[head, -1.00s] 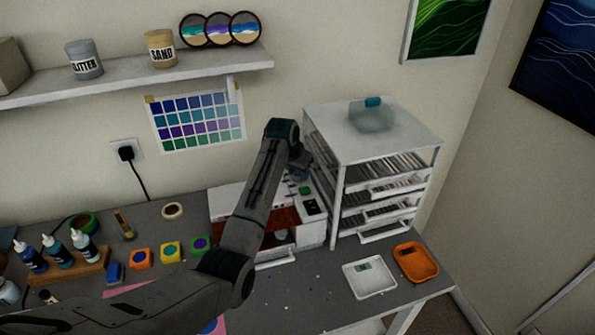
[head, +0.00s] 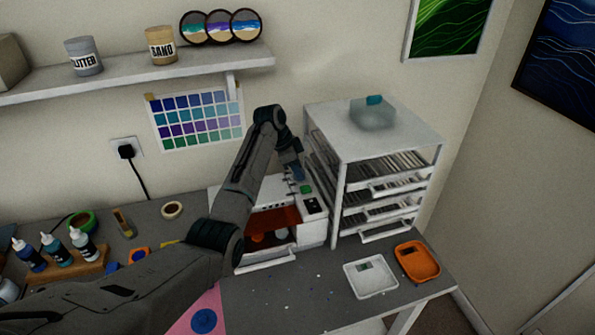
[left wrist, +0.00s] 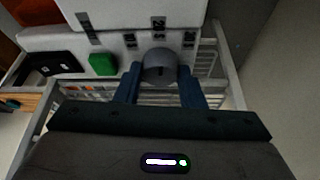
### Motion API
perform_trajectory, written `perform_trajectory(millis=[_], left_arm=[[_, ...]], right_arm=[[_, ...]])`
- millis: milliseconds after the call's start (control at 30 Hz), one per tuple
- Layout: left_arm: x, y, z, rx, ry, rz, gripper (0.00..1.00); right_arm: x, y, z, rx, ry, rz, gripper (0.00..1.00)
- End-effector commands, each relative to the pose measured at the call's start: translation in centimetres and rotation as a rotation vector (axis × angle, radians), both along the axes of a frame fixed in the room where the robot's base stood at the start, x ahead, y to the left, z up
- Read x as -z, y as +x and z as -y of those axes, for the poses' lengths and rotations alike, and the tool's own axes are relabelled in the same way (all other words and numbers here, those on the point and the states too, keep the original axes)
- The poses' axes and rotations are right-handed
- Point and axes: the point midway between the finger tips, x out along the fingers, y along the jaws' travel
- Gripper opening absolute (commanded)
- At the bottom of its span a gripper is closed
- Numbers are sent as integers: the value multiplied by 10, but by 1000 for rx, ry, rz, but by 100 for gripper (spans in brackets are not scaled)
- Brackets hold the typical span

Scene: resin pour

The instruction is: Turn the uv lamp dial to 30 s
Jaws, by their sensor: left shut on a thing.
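The UV lamp (head: 315,232) is a white box with an orange window, standing on the bench left of the white drying rack. Its dial (left wrist: 160,64) is a grey round knob, seen in the left wrist view with small dark printed labels around it. The labels are too blurred to read surely, and I cannot tell which one the dial points at. My left gripper (head: 298,174) is at the lamp's top, its blue fingers (left wrist: 160,82) shut on the dial from both sides. The gripper mostly hides the dial in the head view. My right gripper is not in view.
A green button (left wrist: 102,64) and black display (left wrist: 54,64) sit beside the dial. The white drying rack (head: 375,145) stands close on the right. A white scale (head: 370,278) and orange tray (head: 417,262) lie at the bench's right. Bottles (head: 83,244) stand at left.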

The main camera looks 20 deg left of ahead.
Motion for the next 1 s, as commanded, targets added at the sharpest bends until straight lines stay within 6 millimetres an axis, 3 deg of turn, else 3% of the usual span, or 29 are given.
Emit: perform_trajectory(millis=[500, 1000], left_arm=[[2, 4, -2, 454, 1, 3, 12], [0, 5, -1, 661, 2, 3, 12]], right_arm=[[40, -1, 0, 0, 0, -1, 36], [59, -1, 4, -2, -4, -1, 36]])
